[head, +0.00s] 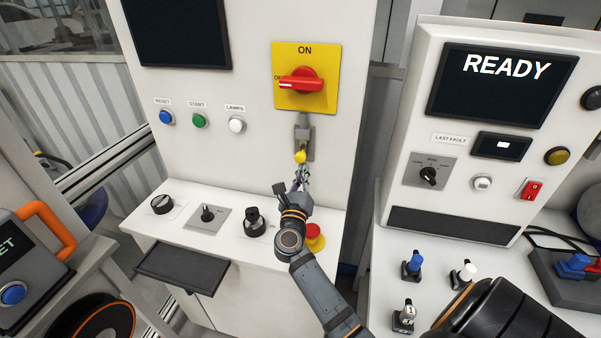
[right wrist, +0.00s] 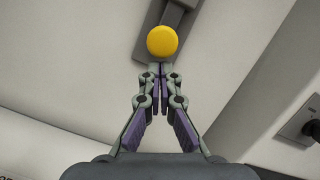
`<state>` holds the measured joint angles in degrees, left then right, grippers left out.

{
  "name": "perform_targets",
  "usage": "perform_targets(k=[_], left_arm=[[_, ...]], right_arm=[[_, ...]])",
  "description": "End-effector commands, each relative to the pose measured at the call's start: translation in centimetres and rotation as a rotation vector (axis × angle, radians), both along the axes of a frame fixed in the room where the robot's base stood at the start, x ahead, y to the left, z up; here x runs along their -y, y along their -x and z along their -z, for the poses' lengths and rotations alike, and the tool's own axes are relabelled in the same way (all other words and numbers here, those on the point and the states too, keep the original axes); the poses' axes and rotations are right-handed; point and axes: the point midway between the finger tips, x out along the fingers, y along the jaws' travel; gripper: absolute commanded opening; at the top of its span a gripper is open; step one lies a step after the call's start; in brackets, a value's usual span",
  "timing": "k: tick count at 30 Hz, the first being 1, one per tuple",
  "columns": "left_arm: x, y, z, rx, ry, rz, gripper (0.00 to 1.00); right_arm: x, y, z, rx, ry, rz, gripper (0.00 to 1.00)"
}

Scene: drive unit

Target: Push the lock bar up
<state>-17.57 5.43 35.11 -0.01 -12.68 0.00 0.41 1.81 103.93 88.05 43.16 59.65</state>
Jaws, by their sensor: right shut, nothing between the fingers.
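The lock bar is a grey metal piece (head: 304,131) on the white cabinet front, below the yellow switch plate (head: 306,99). A yellow knob (head: 300,157) sits at its lower end. My right gripper (head: 302,172) is shut and empty, just below the knob. In the right wrist view the closed fingertips (right wrist: 160,72) point at the yellow knob (right wrist: 162,42) and look very close to it. I cannot tell whether they touch. The red rotary handle (head: 301,84) lies horizontal under the word ON. My left gripper is not in view.
The console shelf below holds black knobs (head: 162,204), a small lever (head: 208,214) and a red mushroom button (head: 314,234) beside my right arm. A second cabinet with a READY screen (head: 502,82) stands at right. The panel around the lock bar is clear.

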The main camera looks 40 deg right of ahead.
Motion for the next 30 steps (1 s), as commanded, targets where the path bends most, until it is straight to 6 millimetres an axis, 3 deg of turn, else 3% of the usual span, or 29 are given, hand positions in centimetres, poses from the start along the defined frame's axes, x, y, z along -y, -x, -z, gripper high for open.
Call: perform_targets(k=[5,14,25,30], left_arm=[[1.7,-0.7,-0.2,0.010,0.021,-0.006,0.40],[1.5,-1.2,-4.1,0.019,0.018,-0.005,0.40],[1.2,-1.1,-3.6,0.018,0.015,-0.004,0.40],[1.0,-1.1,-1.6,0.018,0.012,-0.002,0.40]], right_arm=[[0.0,0.0,-0.3,0.000,0.000,0.000,0.00],[0.0,0.0,-4.9,0.001,-0.001,0.000,0.00],[0.0,-0.1,-4.6,0.003,0.002,0.000,0.00],[-0.4,-0.4,-2.5,0.001,-0.002,-0.001,0.00]])
